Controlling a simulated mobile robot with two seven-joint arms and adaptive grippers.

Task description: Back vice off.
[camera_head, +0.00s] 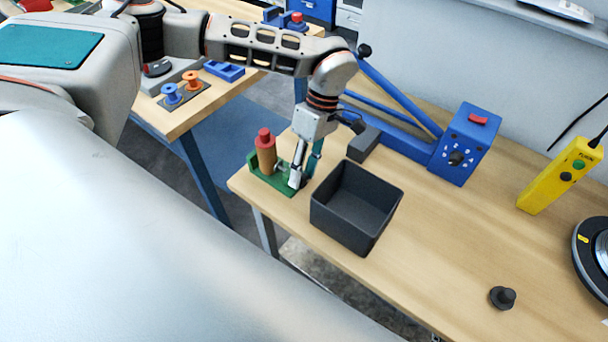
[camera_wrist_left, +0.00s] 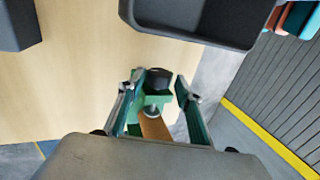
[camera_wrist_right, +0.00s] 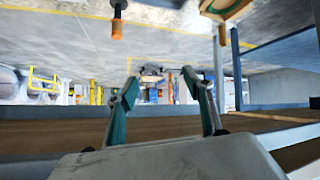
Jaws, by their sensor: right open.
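The green vice (camera_head: 274,181) stands at the table's left end, with a brown cylinder (camera_head: 266,155) with a red top upright at it. In the left wrist view the green vice (camera_wrist_left: 137,105) shows with a dark round knob (camera_wrist_left: 159,79) and part of the brown cylinder (camera_wrist_left: 153,127). My left gripper (camera_head: 298,180) points down beside the vice on its right. In its wrist view its fingers (camera_wrist_left: 161,84) are apart, one on either side of the knob, with gaps visible. My right gripper (camera_wrist_right: 160,82) is open and empty, away from the table top.
A black open bin (camera_head: 358,205) stands just right of my left gripper. A dark block (camera_head: 363,143) and a blue machine (camera_head: 467,145) are behind it. A yellow pendant (camera_head: 558,175) and a small dark knob piece (camera_head: 502,297) lie to the right. The front middle of the table is clear.

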